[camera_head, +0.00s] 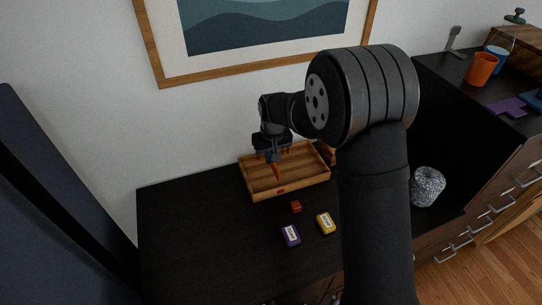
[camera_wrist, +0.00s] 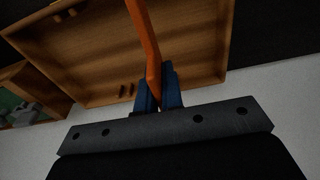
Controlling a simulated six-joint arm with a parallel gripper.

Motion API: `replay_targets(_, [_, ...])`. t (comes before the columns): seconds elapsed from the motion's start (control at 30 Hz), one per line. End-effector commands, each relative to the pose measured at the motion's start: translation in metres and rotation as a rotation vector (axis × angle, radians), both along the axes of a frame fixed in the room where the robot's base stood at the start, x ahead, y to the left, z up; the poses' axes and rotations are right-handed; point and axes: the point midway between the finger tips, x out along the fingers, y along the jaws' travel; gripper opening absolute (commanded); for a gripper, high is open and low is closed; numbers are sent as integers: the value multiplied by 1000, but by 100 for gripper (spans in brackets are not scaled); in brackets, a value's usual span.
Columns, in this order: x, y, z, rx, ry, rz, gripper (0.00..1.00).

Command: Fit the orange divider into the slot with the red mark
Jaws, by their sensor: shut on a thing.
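The orange divider (camera_head: 277,173) is a thin flat piece, seen nearly edge-on in the wrist view (camera_wrist: 146,40). My gripper (camera_head: 274,155) is shut on it, with its blue fingertips (camera_wrist: 160,92) on either side of one end. The divider hangs over the open wooden tray (camera_head: 310,181); whether it touches the tray floor I cannot tell. In the wrist view the tray (camera_wrist: 200,45) shows pairs of short dark slot marks near two opposite walls. The divider is beside these pairs.
On the dark desk (camera_head: 200,240), in front of the tray, lie a small orange-red cube (camera_head: 296,207), a purple box (camera_head: 290,235) and a yellow box (camera_head: 326,222). A speckled cup-like container (camera_head: 427,186) is at right. The desk's left part is clear.

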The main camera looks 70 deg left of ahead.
Motion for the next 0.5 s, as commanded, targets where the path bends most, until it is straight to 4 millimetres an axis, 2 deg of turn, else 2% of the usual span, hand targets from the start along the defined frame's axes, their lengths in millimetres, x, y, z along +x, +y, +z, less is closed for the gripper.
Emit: replay_targets(0.5, [0, 0, -4, -1, 0, 0, 0])
